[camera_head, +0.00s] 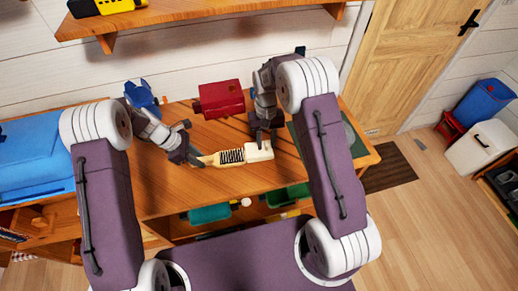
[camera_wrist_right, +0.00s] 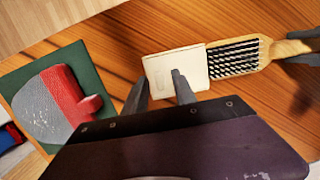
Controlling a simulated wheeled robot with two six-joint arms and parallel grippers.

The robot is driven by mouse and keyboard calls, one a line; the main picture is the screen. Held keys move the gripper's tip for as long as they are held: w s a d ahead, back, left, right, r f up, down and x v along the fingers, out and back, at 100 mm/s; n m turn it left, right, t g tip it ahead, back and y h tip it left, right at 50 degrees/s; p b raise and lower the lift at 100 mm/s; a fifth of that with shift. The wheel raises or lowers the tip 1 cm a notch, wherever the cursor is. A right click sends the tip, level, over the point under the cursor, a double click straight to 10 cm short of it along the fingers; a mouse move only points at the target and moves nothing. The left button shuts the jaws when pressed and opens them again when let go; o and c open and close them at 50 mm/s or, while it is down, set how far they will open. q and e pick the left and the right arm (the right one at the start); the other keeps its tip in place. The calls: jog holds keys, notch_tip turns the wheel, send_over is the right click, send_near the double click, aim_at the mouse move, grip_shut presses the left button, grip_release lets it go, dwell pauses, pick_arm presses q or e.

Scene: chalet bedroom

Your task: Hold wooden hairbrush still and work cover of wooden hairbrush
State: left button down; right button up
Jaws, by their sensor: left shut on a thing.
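The wooden hairbrush (camera_head: 211,159) lies along the table's front part, with black bristles facing up; it also shows in the right wrist view (camera_wrist_right: 272,48). Its cream cover (camera_head: 258,152) sits over the right end of the brush head and shows as a pale block in the wrist view (camera_wrist_right: 194,66). My left gripper (camera_head: 197,160) is shut on the handle's end, at the right edge of the wrist view. My right gripper (camera_wrist_right: 158,82) is over the cover, fingers apart. One finger is beside the cover's left edge, the other in front of its face; contact is unclear.
A red box (camera_head: 221,97) stands behind the brush on the wooden table (camera_head: 180,192). A green board (camera_wrist_right: 92,62) with a grey and red item lies right of the cover in the head view. A blue object (camera_head: 140,94) stands at the back left. Teal and green bins sit below the tabletop.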

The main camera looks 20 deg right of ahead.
aim_at(241, 154)
grip_shut()
jog(key=shift+w+a, duration=0.15)
jog(key=shift+a, duration=1.4)
jog(key=shift+w+a, duration=0.15)
jog(key=shift+a, duration=1.35)
jog(key=shift+w+a, duration=0.15)
jog(key=shift+a, duration=1.4)
jog(key=shift+o, duration=0.2)
grip_release()
jog(key=shift+a, duration=0.1)
pick_arm(q)
jog(key=c, duration=1.1)
grip_release()
pick_arm(e)
notch_tip(241, 154, up, 6)
jog(key=shift+w, duration=0.4)
